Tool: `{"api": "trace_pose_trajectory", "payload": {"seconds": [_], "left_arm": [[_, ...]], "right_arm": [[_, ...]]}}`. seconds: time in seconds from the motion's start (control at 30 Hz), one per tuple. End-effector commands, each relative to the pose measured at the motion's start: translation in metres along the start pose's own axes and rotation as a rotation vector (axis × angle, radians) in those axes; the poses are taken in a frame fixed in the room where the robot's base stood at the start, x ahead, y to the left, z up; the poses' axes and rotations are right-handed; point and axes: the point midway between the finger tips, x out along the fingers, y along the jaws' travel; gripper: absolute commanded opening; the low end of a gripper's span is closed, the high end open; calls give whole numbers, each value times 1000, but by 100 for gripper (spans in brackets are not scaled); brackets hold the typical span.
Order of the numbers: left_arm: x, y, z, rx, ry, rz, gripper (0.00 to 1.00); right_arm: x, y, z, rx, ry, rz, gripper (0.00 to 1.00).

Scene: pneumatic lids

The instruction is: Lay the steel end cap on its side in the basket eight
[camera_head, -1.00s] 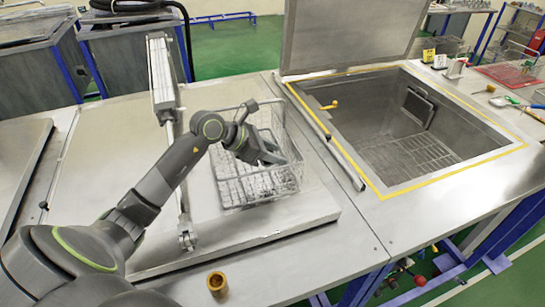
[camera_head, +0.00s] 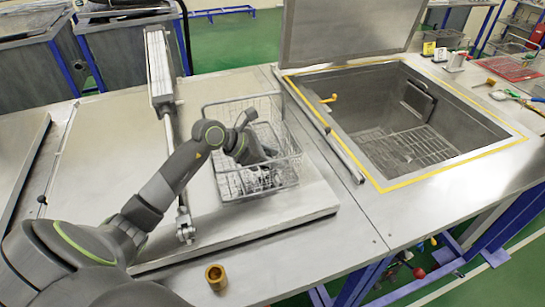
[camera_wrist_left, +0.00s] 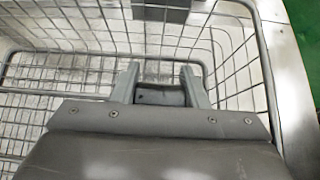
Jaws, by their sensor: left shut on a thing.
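The wire basket (camera_head: 284,172) stands on the steel lid left of the open tank. My left gripper (camera_head: 268,158) reaches down inside the basket, within its rim. In the left wrist view my left gripper (camera_wrist_left: 160,82) is shut on a grey metal piece (camera_wrist_left: 160,96), seemingly the steel end cap. Only a small part of the piece shows between the fingers, so its tilt and whether it touches the basket floor cannot be told. Wire mesh surrounds the gripper there. The right gripper is not in view.
An open tank (camera_head: 455,168) with a raised lid (camera_head: 340,35) lies right of the basket. A hinged arm with a strut (camera_head: 168,130) stands to its left. A brass bushing (camera_head: 216,277) sits on the front bench. The steel surface between is clear.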

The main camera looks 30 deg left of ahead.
Motion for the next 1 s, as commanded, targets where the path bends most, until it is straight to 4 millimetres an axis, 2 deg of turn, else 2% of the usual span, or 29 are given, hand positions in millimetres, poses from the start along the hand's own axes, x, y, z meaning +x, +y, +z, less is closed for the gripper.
{"api": "trace_pose_trajectory", "payload": {"seconds": [0.07,0.1,0.27,0.57,0.8,0.87,1.0], "left_arm": [[0,0,1,1,-3,-1,8],[0,0,0,0,-1,-1,42],[1,-1,0,-1,-1,-1,62],[0,-1,0,-1,-1,-2,62],[-11,-1,15,-1,-1,-2,62],[-17,1,6,4,2,4,62],[-38,1,6,4,3,4,62]], "right_arm": [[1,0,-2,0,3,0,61],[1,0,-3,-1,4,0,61],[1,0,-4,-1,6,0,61],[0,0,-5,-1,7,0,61],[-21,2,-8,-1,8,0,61],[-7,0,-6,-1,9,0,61],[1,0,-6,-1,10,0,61]]}}
